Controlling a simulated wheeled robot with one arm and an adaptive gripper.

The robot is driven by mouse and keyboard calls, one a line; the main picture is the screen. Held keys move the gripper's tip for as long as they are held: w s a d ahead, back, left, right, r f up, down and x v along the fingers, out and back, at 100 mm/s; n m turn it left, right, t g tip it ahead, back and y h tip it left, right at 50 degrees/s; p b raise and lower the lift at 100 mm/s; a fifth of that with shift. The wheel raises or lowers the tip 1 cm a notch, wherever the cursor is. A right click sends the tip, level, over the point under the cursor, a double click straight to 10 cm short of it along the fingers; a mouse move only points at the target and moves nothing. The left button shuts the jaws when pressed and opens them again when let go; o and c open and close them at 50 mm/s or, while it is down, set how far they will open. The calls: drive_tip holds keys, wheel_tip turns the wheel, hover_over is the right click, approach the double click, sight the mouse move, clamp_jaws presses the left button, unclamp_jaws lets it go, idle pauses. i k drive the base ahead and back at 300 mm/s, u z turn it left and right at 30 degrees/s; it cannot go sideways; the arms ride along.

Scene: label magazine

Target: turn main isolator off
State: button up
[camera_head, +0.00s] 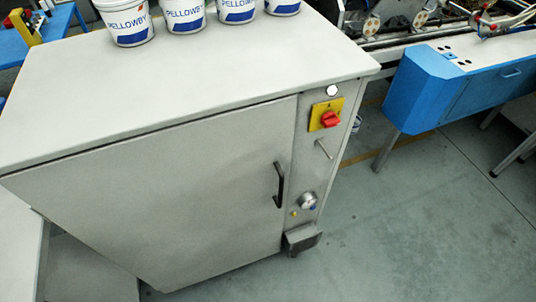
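The main isolator is a red rotary handle (330,119) on a yellow plate (320,110). It is on the narrow front panel at the right end of a grey metal cabinet (180,190), near the top. The red handle looks turned roughly sideways; its marked position is too small to read. A white round fitting (332,90) sits just above the plate, and a small metal lever (323,148) is below it. My gripper is not in view.
Several white-and-blue tubs (184,14) stand on the cabinet top's back edge. A black door handle (279,185) and a round gauge (308,200) project from the front. A blue machine (455,85) stands to the right. The floor (430,230) at front right is clear.

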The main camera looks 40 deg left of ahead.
sight(329, 119)
drive_tip(key=z, duration=0.8)
drive_tip(key=i, duration=1.6)
drive_tip(key=u, duration=4)
drive_tip(key=k, duration=1)
